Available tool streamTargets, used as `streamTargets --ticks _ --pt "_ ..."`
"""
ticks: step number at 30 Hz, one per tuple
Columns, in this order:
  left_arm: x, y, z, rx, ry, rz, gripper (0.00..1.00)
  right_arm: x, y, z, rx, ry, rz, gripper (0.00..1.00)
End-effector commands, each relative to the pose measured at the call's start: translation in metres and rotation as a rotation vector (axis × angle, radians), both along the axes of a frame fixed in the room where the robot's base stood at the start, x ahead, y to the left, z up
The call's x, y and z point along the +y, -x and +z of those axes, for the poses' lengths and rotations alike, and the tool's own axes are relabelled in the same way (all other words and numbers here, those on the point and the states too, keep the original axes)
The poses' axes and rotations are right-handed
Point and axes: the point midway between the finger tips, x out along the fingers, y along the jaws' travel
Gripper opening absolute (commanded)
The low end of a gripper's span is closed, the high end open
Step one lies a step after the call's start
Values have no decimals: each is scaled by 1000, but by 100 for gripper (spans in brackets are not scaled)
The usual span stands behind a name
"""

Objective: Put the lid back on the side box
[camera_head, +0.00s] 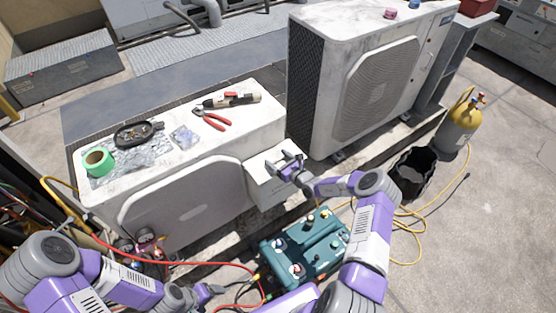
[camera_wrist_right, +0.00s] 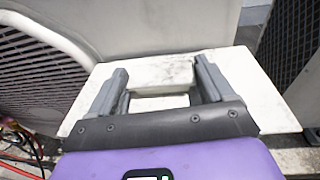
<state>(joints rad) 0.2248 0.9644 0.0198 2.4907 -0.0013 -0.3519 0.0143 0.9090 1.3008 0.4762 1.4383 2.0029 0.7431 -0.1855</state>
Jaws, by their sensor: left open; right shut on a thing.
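The lid (camera_head: 262,164) is a pale, scuffed plate at the side box (camera_head: 268,190), on the right end of the near condenser. My right gripper (camera_head: 288,158) is over it and shut on it. In the right wrist view the lid (camera_wrist_right: 240,85) spreads out on both sides of the fingers (camera_wrist_right: 162,82), with a pale raised part between them. The lid lies over the top of the box; I cannot tell whether it is seated or slightly above. The box's inside is hidden. My left gripper (camera_head: 208,292) is open and empty at the lower middle, away from the box.
The near condenser (camera_head: 245,130) carries green tape (camera_head: 97,161), a black dish (camera_head: 136,133), red pliers (camera_head: 211,119) and a torch-like tool (camera_head: 232,100). A teal pump unit (camera_head: 305,246) stands below the box. A taller condenser (camera_head: 375,80), black bucket (camera_head: 412,172) and yellow cylinder (camera_head: 459,125) stand right.

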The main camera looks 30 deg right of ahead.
Motion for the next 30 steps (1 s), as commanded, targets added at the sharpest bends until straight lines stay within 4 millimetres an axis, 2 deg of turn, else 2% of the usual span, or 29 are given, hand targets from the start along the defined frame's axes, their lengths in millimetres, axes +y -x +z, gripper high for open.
streamTargets --ticks 3,4,7,14,17,24,30 --pt "0 0 0 0 0 0 83 0 0 -1 -2 0 0 0" --pt "0 0 0 0 0 0 83 0 -1 0 -3 0 0 86" --pt "0 0 0 0 0 0 83 0 0 0 -2 0 0 100" --pt "0 0 0 0 0 0 83 0 1 -1 2 0 0 100" --pt "0 0 4 0 0 0 83 -3 8 1 2 1 -1 100" --pt "0 0 21 0 0 0 83 -12 46 9 1 0 -1 100" --pt "0 0 27 0 0 0 83 -17 68 11 0 0 0 100"
